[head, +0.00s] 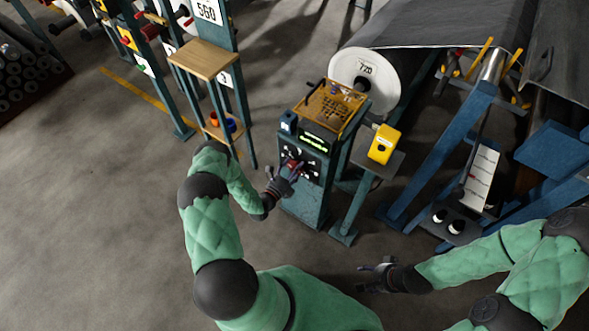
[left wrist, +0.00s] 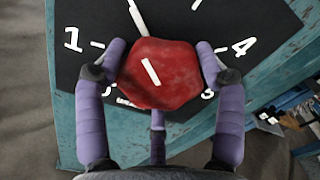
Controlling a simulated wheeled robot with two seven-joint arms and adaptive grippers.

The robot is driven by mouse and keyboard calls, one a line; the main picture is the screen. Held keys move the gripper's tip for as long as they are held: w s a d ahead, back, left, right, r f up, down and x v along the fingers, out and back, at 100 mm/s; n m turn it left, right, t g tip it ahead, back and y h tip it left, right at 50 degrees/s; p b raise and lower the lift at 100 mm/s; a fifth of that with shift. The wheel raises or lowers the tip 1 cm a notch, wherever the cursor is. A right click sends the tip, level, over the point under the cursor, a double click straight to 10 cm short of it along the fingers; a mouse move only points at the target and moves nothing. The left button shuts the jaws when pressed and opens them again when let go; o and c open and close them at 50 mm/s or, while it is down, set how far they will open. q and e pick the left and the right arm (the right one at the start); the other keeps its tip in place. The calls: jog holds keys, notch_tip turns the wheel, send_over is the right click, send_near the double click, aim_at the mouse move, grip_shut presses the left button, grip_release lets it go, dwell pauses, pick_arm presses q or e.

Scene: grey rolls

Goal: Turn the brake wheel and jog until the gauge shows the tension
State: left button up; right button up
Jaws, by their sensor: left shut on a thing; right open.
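The red brake wheel (left wrist: 160,75) sits on the dark front plate of a blue console, with white figures 1 and 4 beside it. Its white line tilts to upper left in the left wrist view. My left gripper (left wrist: 158,68) is shut on it with fingers on both sides. In the head view, the wheel (head: 293,166) is partly covered by my left gripper (head: 284,172). A dark display with small green marks (head: 313,141), seemingly the gauge, is above the wheel; its reading is too small to read. My right gripper (head: 375,277) is open and empty at lower right.
A white roll end marked 720 (head: 365,75) and blue machine frames stand behind.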

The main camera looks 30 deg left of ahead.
pick_arm(q)
jog(key=shift+w+a+r+n+b, duration=0.15)
jog(key=shift+a+r+n, duration=0.1)
jog(key=shift+n, duration=0.3)
jog(key=shift+w+a+r+n+b, duration=0.15)
jog(key=shift+a+n, duration=0.1)
jog(key=shift+n, duration=0.3)
jog(key=o, duration=1.1)
jog(key=shift+o, duration=0.2)
jog(key=shift+s+f, duration=0.1)
jog(key=shift+f, duration=0.1)
jog(key=shift+d, duration=0.1)
jog(key=shift+s+f, duration=0.1)
jog(key=shift+s, duration=0.4)
jog(key=s+a, duration=0.1)
jog(key=s, duration=1)
